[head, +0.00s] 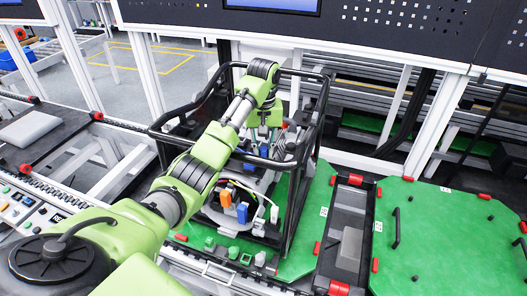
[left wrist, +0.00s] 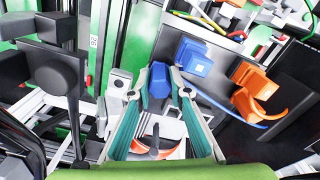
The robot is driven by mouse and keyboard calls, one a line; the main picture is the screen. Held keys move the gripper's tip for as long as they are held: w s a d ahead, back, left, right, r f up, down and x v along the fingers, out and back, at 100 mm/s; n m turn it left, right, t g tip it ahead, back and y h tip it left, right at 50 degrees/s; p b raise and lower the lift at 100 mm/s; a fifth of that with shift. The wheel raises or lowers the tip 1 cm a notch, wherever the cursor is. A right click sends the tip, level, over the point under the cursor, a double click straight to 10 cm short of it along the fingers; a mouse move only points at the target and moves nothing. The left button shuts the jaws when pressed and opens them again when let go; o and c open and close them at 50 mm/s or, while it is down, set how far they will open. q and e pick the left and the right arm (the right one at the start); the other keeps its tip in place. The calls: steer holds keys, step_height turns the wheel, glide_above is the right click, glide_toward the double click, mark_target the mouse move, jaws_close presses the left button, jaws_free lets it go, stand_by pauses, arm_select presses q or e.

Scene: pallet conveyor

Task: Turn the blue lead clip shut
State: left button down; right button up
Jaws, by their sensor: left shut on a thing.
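A small blue clip (left wrist: 156,97) is between the teal fingers of my left gripper (left wrist: 159,78) in the left wrist view. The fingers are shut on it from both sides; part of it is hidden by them. A larger blue block (left wrist: 193,58) is on the grey plate up and to the right of the fingers, apart from them. In the head view, my left arm reaches into the black tubular frame (head: 303,150), and its gripper is mostly hidden there by the arm and the equipment. My right gripper is in neither view.
Orange connectors (left wrist: 254,88) stand right of the fingers, with cables nearby. In the head view, an orange block (head: 226,199) and a blue block (head: 242,213) are low in the frame. Green pallet plates (head: 440,240) lie to the right, largely bare.

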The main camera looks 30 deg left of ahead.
mark_target(263, 148)
arm_select(q)
steer(key=c, duration=1.9)
jaws_free()
steer(key=shift+w+a+r, duration=0.1)
steer(key=shift+r, duration=0.95)
step_height(263, 148, up, 10)
steer(key=shift+f, duration=0.1)
